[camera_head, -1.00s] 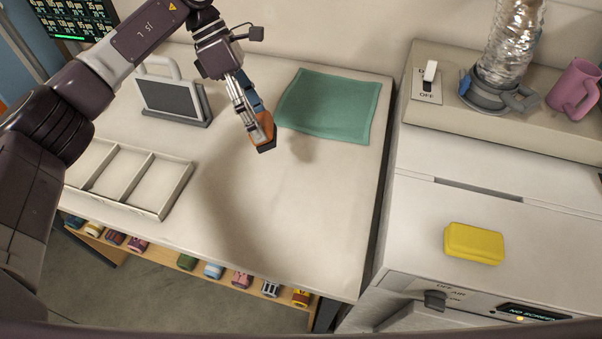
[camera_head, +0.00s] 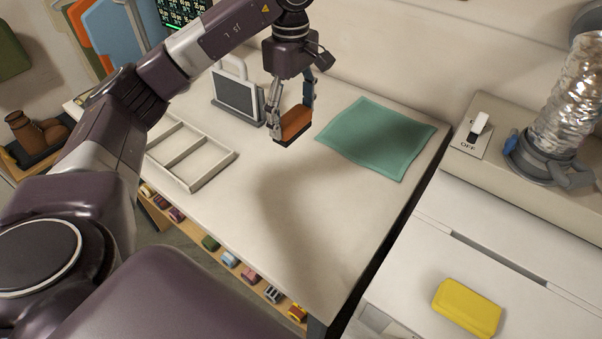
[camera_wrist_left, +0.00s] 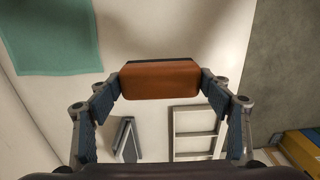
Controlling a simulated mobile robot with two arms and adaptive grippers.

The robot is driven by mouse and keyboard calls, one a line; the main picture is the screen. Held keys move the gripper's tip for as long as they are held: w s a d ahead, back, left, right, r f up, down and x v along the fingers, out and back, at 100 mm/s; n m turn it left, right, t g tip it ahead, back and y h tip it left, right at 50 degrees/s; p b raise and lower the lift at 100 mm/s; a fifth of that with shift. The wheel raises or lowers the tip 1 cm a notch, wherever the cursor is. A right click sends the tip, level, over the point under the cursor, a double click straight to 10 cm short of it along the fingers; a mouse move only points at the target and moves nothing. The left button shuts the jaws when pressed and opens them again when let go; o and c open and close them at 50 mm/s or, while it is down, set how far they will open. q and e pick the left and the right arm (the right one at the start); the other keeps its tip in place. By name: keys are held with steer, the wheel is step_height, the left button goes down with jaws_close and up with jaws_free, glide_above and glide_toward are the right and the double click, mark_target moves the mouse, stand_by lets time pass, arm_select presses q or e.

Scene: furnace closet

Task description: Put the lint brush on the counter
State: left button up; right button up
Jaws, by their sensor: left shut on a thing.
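My left gripper (camera_head: 292,112) is shut on the lint brush (camera_head: 296,122), a small block with an orange-brown body and a dark underside. It holds the brush above the pale counter (camera_head: 300,200), between the grey-framed stand and the green cloth. In the left wrist view the brush (camera_wrist_left: 159,80) sits between the two fingertips, its orange side facing the camera. The brush appears apart from the counter, though the exact gap is hard to tell. My right gripper is not in view.
A green cloth (camera_head: 378,138) lies on the counter, right of the brush. A grey-framed stand (camera_head: 238,97) and a divided white tray (camera_head: 190,152) are to the left. A yellow block (camera_head: 467,306) lies on the white machine (camera_head: 420,270). The counter's front middle is clear.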

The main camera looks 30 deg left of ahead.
mark_target(292, 132)
arm_select(q)
step_height(292, 132, down, 4)
steer(key=shift+f, duration=0.25)
step_height(292, 132, down, 8)
steer(key=shift+r+p, duration=0.25)
steer(key=shift+p, duration=0.85)
step_height(292, 132, down, 4)
steer(key=shift+d+f+p, duration=0.1)
steer(key=shift+d+p, duration=0.05)
steer(key=shift+p, duration=0.45)
steer(key=shift+f, duration=0.15)
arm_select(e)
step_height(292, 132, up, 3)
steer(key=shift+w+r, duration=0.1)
arm_select(q)
steer(key=o, duration=0.9)
steer(key=shift+o, duration=0.5)
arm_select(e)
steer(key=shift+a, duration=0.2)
